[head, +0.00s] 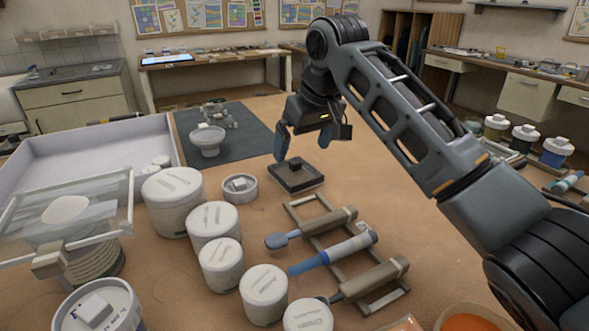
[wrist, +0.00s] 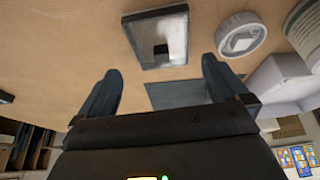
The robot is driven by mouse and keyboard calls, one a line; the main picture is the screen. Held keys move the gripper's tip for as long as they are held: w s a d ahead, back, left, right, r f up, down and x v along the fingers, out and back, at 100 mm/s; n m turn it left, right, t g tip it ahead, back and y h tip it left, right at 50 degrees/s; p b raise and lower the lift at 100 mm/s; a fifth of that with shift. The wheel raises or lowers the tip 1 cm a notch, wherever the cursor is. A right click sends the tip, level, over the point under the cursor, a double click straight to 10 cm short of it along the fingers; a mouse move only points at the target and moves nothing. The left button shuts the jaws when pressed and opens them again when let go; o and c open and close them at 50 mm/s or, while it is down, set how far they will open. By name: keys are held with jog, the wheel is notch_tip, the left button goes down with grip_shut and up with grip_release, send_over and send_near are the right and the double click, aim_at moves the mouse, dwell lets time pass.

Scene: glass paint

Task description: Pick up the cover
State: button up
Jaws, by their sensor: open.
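A dark, flat square piece with a small raised block in its middle looks like the cover (head: 296,180). It lies on the brown table, and I cannot tell whether anything is under it. It also shows in the wrist view (wrist: 176,25), upper middle, beyond my fingertips. My gripper (head: 302,161) is above the table close to this piece, apart from it. In the wrist view my gripper (wrist: 162,68) has its two dark fingers spread wide with nothing between them.
A small round lidded tin (head: 239,188) stands left of the square piece, and several white lidded jars (head: 213,227) stand nearer. A rack (head: 322,226) with several tools lies in front. A dark mat (head: 180,122) with a pale bowl (head: 207,140) is behind.

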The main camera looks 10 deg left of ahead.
aim_at(296, 162)
jog(key=x, duration=0.7)
jog(key=shift+w+a+r+p, duration=0.1)
jog(key=shift+a+r+p, duration=0.1)
jog(key=shift+p, duration=0.15)
jog(key=c, duration=0.8)
